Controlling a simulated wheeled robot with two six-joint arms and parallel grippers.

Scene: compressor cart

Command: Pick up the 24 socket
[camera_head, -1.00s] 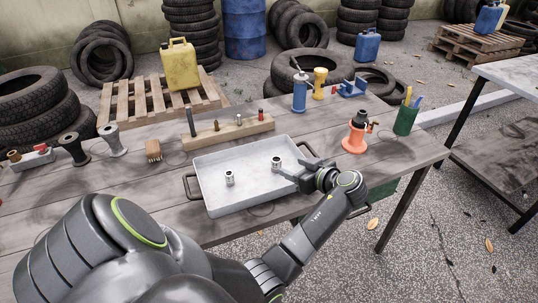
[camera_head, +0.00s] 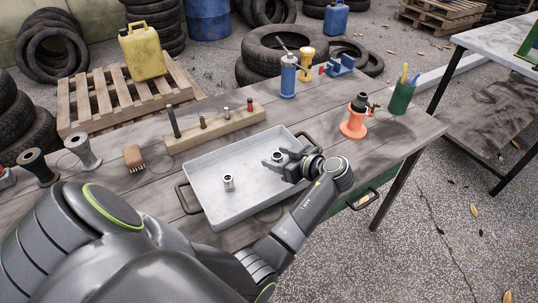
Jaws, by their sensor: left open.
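Two small silver sockets stand in a light grey metal tray (camera_head: 237,207) on the wooden table. One socket (camera_head: 228,182) is in the left part of the tray. The other socket (camera_head: 278,156) is farther right and back. Any size marks are too small to read, so I cannot tell which is the 24. My left gripper (camera_head: 274,159) reaches in over the tray's right side. It is open, with its fingertips at the right-hand socket, apparently one on either side. Whether they touch it is not clear. My right gripper is not in view.
A wooden block with upright pegs (camera_head: 215,130) stands just behind the tray. A wood brush (camera_head: 133,158) and spools are to the left. An orange bottle jack (camera_head: 355,118), a blue cylinder (camera_head: 288,76) and a green pen cup (camera_head: 401,98) stand to the right and back.

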